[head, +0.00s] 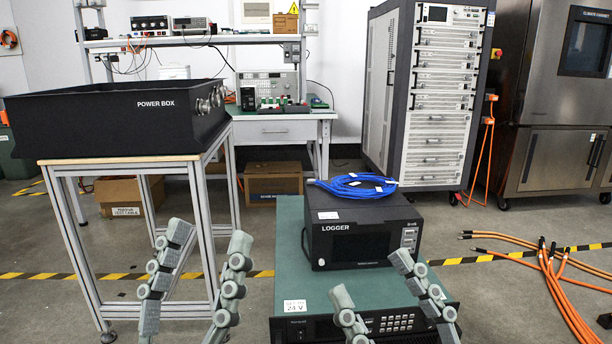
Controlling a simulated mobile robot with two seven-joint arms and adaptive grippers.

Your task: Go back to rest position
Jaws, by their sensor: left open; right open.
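My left gripper (203,268) is in the lower left of the head view. Its two grey jointed fingers point up and stand wide apart with nothing between them. My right gripper (370,283) is at the lower middle right, in front of the logger and the green-topped unit. Its two fingers are also spread, with nothing held between them. The lower parts of both grippers are cut off by the bottom edge of the view.
A black logger (330,262) with a coiled blue cable (355,186) on top stands on a green surface (288,240). A black power box (100,125) rests on a frame table at left. Orange cables (565,290) lie on the floor at right. A rack (378,95) stands behind.

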